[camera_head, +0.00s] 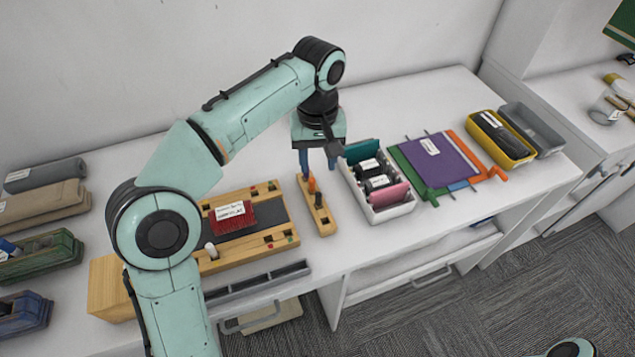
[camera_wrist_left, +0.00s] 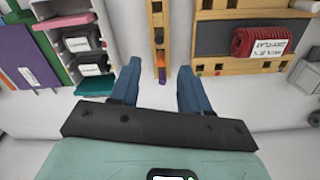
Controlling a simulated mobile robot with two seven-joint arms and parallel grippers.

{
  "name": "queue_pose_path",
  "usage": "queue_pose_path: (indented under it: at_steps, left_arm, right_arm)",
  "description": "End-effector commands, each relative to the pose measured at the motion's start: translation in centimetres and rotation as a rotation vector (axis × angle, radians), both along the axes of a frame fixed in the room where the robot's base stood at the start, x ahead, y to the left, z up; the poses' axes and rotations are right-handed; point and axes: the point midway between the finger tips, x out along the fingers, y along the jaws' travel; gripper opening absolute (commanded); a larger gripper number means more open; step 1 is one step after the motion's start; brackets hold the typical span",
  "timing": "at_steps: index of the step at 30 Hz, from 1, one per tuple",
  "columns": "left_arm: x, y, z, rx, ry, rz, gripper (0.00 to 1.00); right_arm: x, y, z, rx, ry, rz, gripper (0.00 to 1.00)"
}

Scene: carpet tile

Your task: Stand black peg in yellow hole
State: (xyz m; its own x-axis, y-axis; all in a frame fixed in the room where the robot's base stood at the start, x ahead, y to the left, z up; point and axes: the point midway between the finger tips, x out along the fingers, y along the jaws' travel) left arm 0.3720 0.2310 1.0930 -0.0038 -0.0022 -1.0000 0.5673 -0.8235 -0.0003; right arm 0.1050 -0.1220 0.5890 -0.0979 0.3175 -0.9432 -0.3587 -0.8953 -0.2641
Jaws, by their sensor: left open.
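A narrow wooden peg strip (camera_head: 326,222) lies on the white counter, and it also shows in the left wrist view (camera_wrist_left: 166,18). An orange peg (camera_head: 312,184) stands at its far end, with a dark, apparently black peg (camera_head: 320,198) just nearer. In the left wrist view an orange peg (camera_wrist_left: 161,55) and a purple tip lie between the fingers. My left gripper (camera_head: 318,168) is open and empty, pointing down above the strip's far end; it shows in the left wrist view too (camera_wrist_left: 159,78). I cannot make out a yellow hole. My right gripper is out of view.
Left of the strip is a wooden board (camera_head: 285,240) with a dark panel, a red labelled bundle (camera_head: 232,214) and a white peg (camera_head: 212,250). Right of it stand a white divided bin (camera_head: 391,212), coloured folders (camera_head: 440,160) and a yellow tray (camera_head: 497,140).

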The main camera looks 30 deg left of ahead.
Motion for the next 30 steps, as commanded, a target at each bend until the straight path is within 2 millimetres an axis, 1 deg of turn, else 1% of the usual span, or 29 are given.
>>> queue_pose_path:
  at_steps: [2, 4, 9, 12, 15, 20, 23, 27, 30]
  left_arm:
    - [0.0, 0.0, -0.4, 0.000, 0.000, -0.001, 0.46]
    - [-0.1, 0.0, -1.3, 0.001, 0.003, 0.000, 0.46]
    - [-0.1, 0.0, -4.8, 0.001, 0.006, 0.000, 0.46]
    - [-0.1, 0.0, -6.5, 0.001, 0.004, 0.000, 0.46]
    - [-0.1, 0.0, -7.6, 0.000, 0.002, 0.000, 0.46]
    - [-0.1, -0.1, -8.5, -0.001, 0.001, 0.000, 0.46]
    - [-0.1, -0.1, -9.8, 0.000, 0.004, 0.001, 0.46]
    - [-0.1, -0.2, -12.0, 0.000, 0.004, 0.000, 0.46]
    - [0.0, -0.2, -13.0, -0.001, 0.001, 0.001, 0.46]
  right_arm:
    - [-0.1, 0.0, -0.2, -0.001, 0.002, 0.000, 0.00]
    - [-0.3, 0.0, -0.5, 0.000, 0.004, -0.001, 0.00]
    - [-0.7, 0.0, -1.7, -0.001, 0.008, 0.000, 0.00]
    - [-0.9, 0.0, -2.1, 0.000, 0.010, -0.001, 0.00]
    - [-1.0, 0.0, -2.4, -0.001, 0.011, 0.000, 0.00]
    - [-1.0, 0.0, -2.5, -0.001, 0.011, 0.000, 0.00]
    - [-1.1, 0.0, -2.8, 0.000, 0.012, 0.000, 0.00]
    - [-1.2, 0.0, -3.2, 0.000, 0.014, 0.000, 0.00]
    - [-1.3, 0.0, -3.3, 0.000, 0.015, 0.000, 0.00]
